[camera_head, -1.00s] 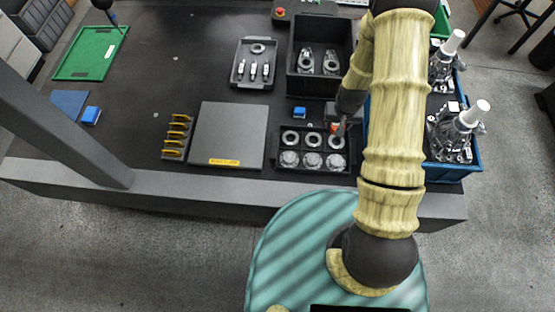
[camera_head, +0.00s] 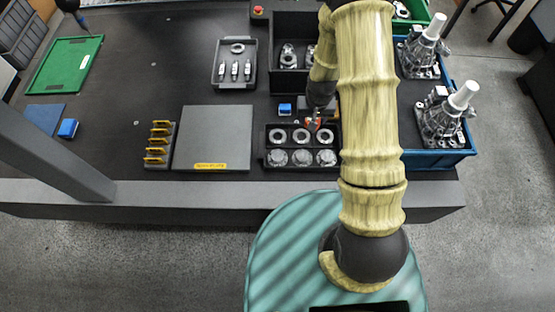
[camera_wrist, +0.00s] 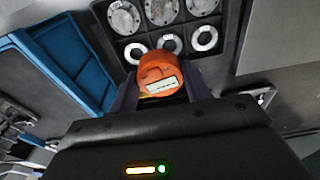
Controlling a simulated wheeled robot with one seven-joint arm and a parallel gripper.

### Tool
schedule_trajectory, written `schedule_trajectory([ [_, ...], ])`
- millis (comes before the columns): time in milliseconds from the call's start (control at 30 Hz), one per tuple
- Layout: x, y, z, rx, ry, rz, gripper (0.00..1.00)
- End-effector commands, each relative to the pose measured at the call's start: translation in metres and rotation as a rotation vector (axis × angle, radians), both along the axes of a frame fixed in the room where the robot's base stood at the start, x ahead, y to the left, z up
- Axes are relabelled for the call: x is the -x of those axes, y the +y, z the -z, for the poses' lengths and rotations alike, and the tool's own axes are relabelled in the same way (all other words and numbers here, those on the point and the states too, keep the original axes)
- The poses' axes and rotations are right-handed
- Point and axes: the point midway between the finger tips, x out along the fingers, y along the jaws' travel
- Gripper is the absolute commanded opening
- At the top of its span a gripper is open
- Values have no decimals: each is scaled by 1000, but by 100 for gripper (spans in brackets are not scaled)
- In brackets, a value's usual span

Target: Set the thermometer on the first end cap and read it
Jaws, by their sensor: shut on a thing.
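My gripper (camera_wrist: 160,88) is shut on an orange thermometer (camera_wrist: 159,72) with a small pale label or display, too small to read. In the head view the thermometer (camera_head: 313,123) shows as a red-orange spot at my gripper (camera_head: 317,117), by the back edge of a black compartment tray (camera_head: 266,147). The tray holds a row of metal rings (camera_head: 278,135) at the back and a row of round metal discs (camera_head: 301,157) in front. I cannot tell which are the end caps. In the wrist view the thermometer appears apart from the ring row (camera_wrist: 170,44).
A grey plate (camera_head: 213,135) and yellow-topped rack (camera_head: 158,145) lie left of the tray. A blue bin (camera_head: 440,160) with metal castings (camera_head: 440,118) stands right. A black bin (camera_head: 297,80) and small blue block (camera_head: 285,109) are behind. The table's left-middle is mostly clear.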

Motion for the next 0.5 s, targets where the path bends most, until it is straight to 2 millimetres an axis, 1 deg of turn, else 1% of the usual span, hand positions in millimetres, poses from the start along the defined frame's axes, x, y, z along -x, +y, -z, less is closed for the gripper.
schedule_trajectory([
  [33, -1, 7, 16, 0, -4, 6, 24],
  [267, -1, 33, 33, 0, -4, 48, 24],
  [500, 5, 63, 50, -1, -3, 98, 24],
])
